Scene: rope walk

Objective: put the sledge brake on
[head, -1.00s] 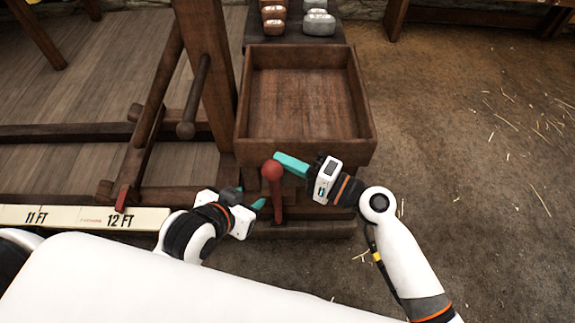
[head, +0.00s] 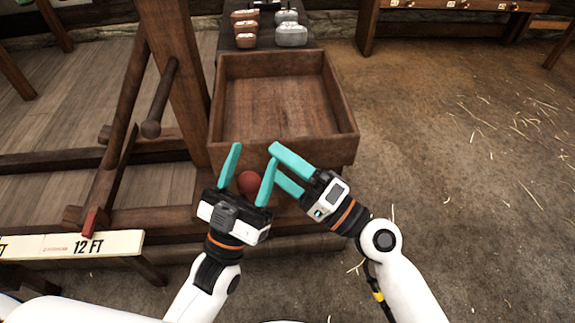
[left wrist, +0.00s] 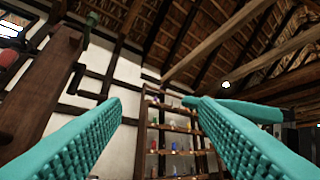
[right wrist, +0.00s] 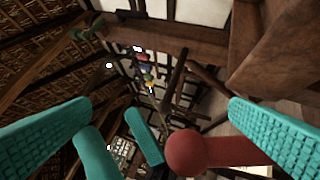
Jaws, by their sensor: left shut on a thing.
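A red lever with a round knob (head: 249,182) stands in front of the sledge's wooden tray (head: 338,143); it looks like the brake. Its shaft is mostly hidden by my left gripper in the head view. My left gripper (head: 248,170) has its teal fingers on either side of the knob and is shut on the lever. My right gripper (head: 280,167) is open and empty, close to the right of the left fingers. The right wrist view shows the red knob (right wrist: 188,151) and part of its shaft beside the left fingers.
The tray is empty. Copper and grey weights (head: 290,35) stand behind it. A wooden post (head: 175,70) and frame with a peg rise at left. A measuring board marked 12 FT (head: 90,245) lies at lower left.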

